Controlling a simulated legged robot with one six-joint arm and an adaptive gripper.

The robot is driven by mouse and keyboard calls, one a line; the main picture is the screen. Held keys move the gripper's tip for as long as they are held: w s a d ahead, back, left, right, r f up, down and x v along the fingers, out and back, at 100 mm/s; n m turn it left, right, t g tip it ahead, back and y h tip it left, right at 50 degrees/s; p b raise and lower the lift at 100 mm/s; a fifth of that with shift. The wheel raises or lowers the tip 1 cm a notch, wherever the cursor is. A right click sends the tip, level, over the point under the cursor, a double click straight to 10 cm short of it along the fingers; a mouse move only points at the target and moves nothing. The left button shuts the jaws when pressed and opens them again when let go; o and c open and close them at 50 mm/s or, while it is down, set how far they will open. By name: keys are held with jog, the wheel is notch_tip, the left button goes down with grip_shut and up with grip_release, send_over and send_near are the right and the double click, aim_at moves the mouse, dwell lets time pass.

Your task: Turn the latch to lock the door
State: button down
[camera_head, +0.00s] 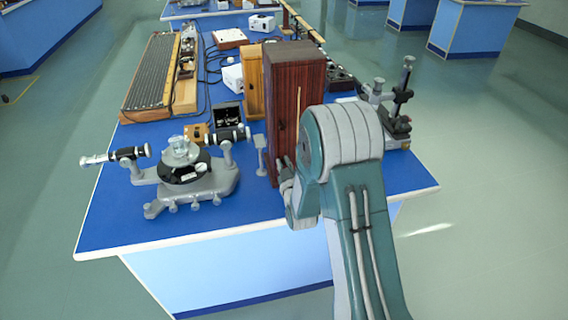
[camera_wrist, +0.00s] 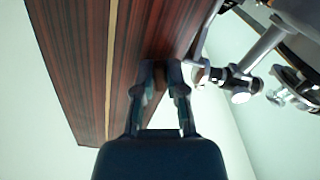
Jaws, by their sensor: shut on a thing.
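A tall, upright red-brown wooden cabinet (camera_head: 290,75) stands on the front part of the blue bench. Its striped wooden front also fills the upper left of the wrist view (camera_wrist: 75,60), with a thin pale strip running along it. The door looks closed, with no gap showing. My gripper (camera_head: 284,168) is at the lower front of the cabinet, partly hidden behind my arm. In the wrist view, the two fingertips (camera_wrist: 160,68) are close together against the wood, shut on the small latch. The latch is mostly hidden between the fingers, so its angle cannot be told.
A grey spectrometer (camera_head: 185,175) stands left of the cabinet; its parts show close right of my fingers in the wrist view (camera_wrist: 240,85). A grey stand instrument (camera_head: 400,105) is to the right. A yellow wooden box (camera_head: 253,85) stands behind. The bench's front edge is clear.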

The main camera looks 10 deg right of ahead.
jog(key=shift+a+r+m, duration=0.1)
jog(key=shift+r+m, duration=0.05)
jog(key=shift+m, duration=1.95)
jog(key=shift+w, duration=0.1)
jog(key=c, duration=0.7)
grip_release()
jog(key=shift+s, duration=0.3)
jog(key=s, duration=1.1)
jog(key=shift+s, duration=0.2)
